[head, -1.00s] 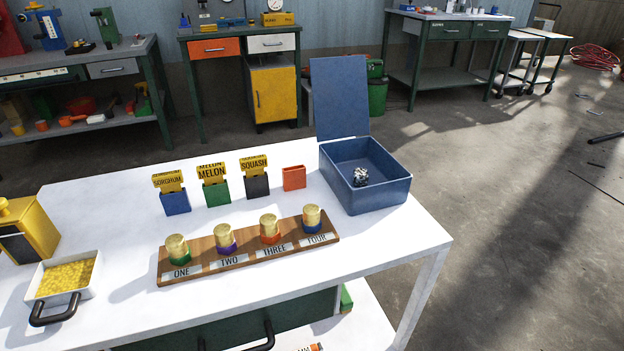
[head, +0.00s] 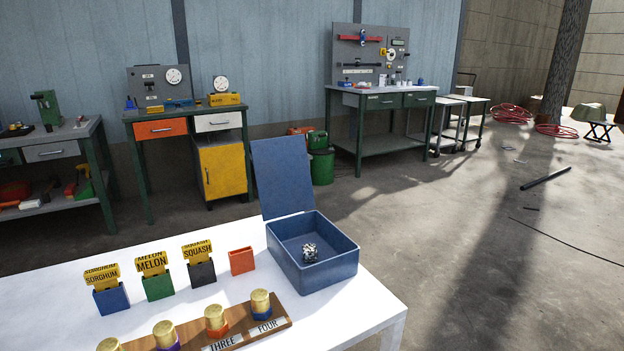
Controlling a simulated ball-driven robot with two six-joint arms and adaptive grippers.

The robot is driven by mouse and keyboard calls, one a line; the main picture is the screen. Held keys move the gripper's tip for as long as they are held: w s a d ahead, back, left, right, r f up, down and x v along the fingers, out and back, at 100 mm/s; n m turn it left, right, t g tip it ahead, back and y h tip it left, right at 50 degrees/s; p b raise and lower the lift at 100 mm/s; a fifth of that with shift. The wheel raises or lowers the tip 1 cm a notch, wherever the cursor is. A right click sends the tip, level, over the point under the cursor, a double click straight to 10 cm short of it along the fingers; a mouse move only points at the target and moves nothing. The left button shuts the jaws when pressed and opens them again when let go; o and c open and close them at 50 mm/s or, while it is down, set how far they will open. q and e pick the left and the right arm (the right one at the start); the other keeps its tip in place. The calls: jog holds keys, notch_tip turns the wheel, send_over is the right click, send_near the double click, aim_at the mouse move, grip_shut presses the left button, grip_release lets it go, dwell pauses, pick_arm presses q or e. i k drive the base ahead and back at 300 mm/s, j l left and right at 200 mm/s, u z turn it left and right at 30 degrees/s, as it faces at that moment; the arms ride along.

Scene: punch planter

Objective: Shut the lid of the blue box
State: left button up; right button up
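The blue box (head: 318,272) stands at the right end of the white table, with its lid (head: 282,180) open and upright at its back edge. A small black-and-white speckled object (head: 310,252) lies inside on the box floor. Neither of my grippers shows in the head view.
On the white table (head: 232,280) stand blue, green and black holders with yellow labels, such as SQUASH (head: 201,268), and an empty orange holder (head: 241,261). A wooden rack (head: 250,328) with gold-capped pieces lies in front. Workbenches (head: 385,103) line the back wall.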

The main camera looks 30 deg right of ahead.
aim_at(282, 173)
jog(key=l+z, duration=1.05)
jog(key=i+l+z, duration=0.35)
jog(key=i+l, duration=0.65)
jog(key=i, duration=0.15)
jog(key=i+u, duration=0.2)
jog(key=i, duration=0.4)
jog(key=i+l+u, duration=0.15)
jog(key=i, duration=0.45)
jog(key=i+u, duration=0.65)
jog(key=u, duration=0.15)
jog(key=i+l+u, duration=0.25)
jog(key=u, duration=0.15)
jog(key=i+u, duration=0.15)
jog(key=u, duration=0.3)
jog(key=i+u, duration=0.15)
jog(key=u, duration=0.25)
jog(key=i+u, duration=0.1)
jog(key=u, duration=0.35)
jog(key=i+l+u, duration=0.15)
jog(key=u, duration=0.25)
jog(key=i+l+u, duration=0.1)
jog(key=u, duration=0.35)
jog(key=l+u, duration=0.2)
jog(key=u, duration=0.2)
jog(key=i+l+u, duration=0.15)
jog(key=i+u, duration=0.25)
jog(key=i+l+u, duration=0.2)
jog(key=u, duration=0.25)
